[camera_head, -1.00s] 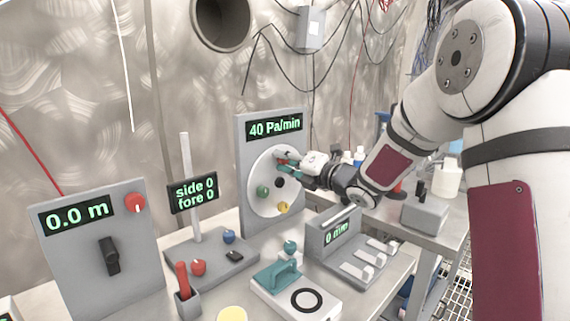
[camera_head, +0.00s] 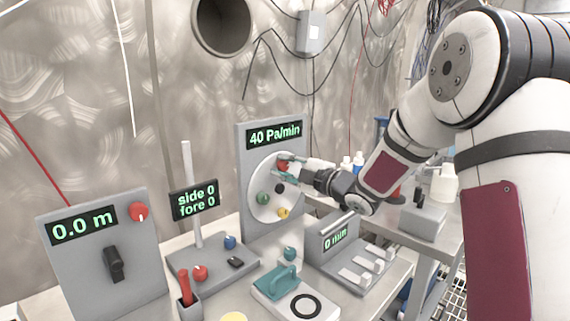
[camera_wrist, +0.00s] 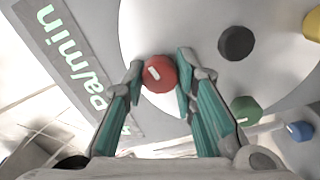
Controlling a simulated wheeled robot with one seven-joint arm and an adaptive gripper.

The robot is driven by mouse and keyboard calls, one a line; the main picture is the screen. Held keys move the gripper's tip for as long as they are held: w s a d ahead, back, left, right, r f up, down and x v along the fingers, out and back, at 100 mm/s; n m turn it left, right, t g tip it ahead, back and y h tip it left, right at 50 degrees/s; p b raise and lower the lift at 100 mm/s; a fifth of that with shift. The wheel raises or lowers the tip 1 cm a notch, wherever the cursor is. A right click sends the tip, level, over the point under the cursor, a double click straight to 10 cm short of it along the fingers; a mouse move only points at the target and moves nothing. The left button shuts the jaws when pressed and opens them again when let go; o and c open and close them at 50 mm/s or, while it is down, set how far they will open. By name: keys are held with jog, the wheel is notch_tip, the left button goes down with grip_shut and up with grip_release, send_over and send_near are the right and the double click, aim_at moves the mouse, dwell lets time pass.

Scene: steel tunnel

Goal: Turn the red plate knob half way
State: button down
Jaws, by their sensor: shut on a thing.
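The red plate knob (camera_head: 283,166) is on the round white plate (camera_head: 256,212) below the "40 Pa/min" display (camera_head: 274,134). In the wrist view the red knob (camera_wrist: 160,76), with a short white mark on its face, lies between my teal fingertips. My gripper (camera_head: 287,167) reaches it from the right and is shut on it, one finger on each side; the fingers show closely in the wrist view (camera_wrist: 161,66). In the head view the fingers partly cover the knob.
The plate also carries a black knob (camera_head: 280,188), a green knob (camera_head: 263,198) and a yellow knob (camera_head: 283,213) close by. A grey box with levers (camera_head: 350,255) stands below my wrist. Other red knobs sit on the left panel (camera_head: 138,211) and the stand base (camera_head: 200,272).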

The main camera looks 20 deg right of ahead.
jog(key=shift+d+m+p, duration=0.1)
jog(key=shift+m+p, duration=0.8)
jog(key=shift+m, duration=1)
jog(key=c, duration=1.3)
grip_release()
jog(key=v, duration=1.2)
